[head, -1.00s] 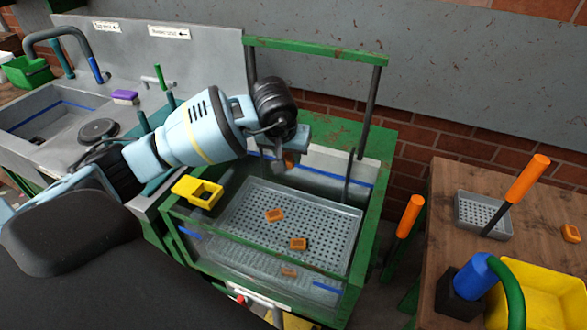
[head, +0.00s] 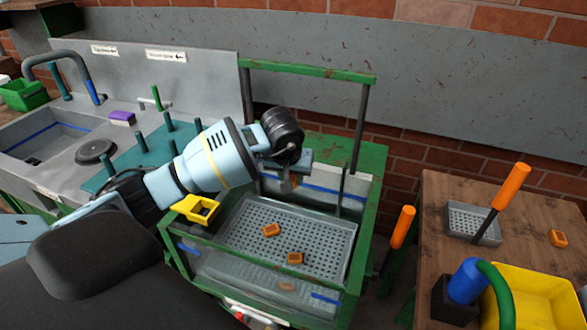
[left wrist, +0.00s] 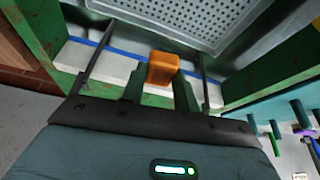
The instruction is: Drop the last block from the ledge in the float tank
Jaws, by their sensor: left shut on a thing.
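My left gripper (head: 290,180) is shut on an orange block (left wrist: 163,68). In the head view it hangs over the back part of the float tank (head: 372,200), a green-framed tank with clear walls. In the left wrist view the block sits between the two dark green fingertips, with a pale ledge (left wrist: 213,95) and a blue line behind it. Two other orange blocks lie apart on the perforated grey tray (head: 325,240) in the tank: one at left (head: 271,230), one nearer the front (head: 295,258). My right gripper is not in view.
A yellow holder (head: 197,208) sits on the tank's left rim. At right, a wooden table (head: 440,200) holds a grey basket (head: 473,223), an orange block (head: 558,238) and a yellow bin (head: 535,290). A sink is at left.

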